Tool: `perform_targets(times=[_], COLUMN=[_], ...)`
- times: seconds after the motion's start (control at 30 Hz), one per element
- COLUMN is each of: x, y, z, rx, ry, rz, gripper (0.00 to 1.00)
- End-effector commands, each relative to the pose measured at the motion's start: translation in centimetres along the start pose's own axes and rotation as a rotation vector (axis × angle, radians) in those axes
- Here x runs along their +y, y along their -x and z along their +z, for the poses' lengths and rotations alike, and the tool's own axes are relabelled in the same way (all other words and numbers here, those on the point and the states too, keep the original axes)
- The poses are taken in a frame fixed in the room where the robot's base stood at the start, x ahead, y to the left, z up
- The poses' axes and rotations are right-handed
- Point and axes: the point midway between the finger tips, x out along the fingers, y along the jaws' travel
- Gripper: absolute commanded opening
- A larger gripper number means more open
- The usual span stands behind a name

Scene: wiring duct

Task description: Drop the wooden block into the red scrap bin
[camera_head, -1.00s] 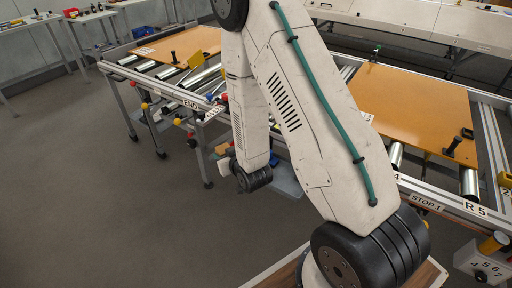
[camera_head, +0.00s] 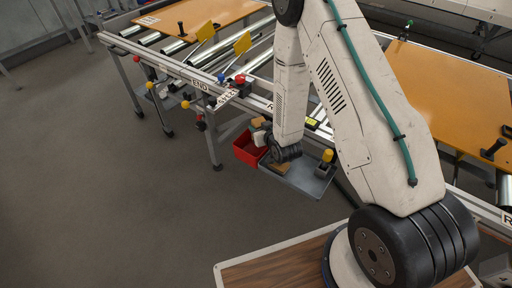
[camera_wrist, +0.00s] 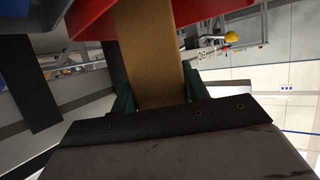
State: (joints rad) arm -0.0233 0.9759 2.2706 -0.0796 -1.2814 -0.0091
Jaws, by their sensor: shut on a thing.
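My gripper (camera_wrist: 157,92) is shut on the wooden block (camera_wrist: 148,50), a long tan piece standing out from between the green fingers in the wrist view. The red scrap bin (camera_wrist: 222,24) shows behind the block there, on both sides of it. In the head view the red bin (camera_head: 250,151) hangs at the side of the conveyor, just left of my dark wrist. My fingers are hard to make out in that view. I cannot tell whether the block is over the bin's opening or beside it.
A grey tray (camera_head: 306,180) right of the bin carries a yellow-topped item (camera_head: 327,156) and a tan piece (camera_head: 281,168). The roller conveyor (camera_head: 190,75) runs behind, with yellow flags and an orange board (camera_head: 215,17). The floor at left is clear.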

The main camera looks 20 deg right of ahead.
Motion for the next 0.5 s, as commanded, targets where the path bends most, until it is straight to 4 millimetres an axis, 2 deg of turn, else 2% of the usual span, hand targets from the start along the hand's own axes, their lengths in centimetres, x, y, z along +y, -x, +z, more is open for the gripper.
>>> perform_targets(times=[0.2, 0.5], x=[0.0, 0.0], y=[-0.8, -0.9], z=[1.8, 2.2], rx=[0.0, 0.002], ry=[0.0, 0.0], rz=[0.0, 0.0], gripper=[0.21, 0.21])
